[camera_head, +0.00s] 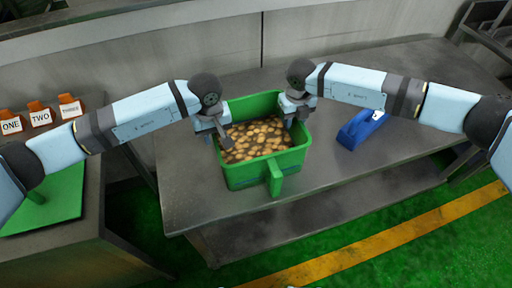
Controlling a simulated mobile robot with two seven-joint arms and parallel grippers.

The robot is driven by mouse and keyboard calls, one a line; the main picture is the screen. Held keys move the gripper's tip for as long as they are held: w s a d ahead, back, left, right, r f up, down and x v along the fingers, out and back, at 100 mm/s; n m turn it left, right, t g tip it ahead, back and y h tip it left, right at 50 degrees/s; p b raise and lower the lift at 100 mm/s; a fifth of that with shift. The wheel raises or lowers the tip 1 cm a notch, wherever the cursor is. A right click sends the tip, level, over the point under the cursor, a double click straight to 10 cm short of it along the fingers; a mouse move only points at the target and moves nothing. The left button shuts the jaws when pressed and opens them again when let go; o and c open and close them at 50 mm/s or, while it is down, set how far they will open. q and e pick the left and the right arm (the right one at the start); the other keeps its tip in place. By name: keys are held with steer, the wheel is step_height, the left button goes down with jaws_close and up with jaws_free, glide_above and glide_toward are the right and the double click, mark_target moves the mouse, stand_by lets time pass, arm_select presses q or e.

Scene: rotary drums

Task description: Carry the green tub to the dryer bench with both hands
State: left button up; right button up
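The green tub (240,176) stands on a grey metal bench (340,190) in the middle of the head view. It is filled with small tan and brown pieces (256,139). A green handle-like part (275,178) sticks out at its front. My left gripper (222,138) is at the tub's left wall, with its fingers by the rim. My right gripper (295,117) is at the tub's right rim, pointing down. The fingers are small and partly hidden, so I cannot tell whether either is closed on the wall.
A blue object (361,129) lies on the bench right of the tub. Green floor with a yellow stripe (390,238) lies in front.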

arm_select(q)
steer(key=shift+f, duration=0.4)
arm_select(e)
steer(key=shift+f, duration=0.4)
arm_select(q)
jaws_close()
arm_select(e)
jaws_close()
arm_select(q)
steer(key=shift+r, duration=0.1)
arm_select(e)
steer(key=shift+w+r, duration=0.1)
steer(key=shift+r, duration=0.05)
stand_by(0.4)
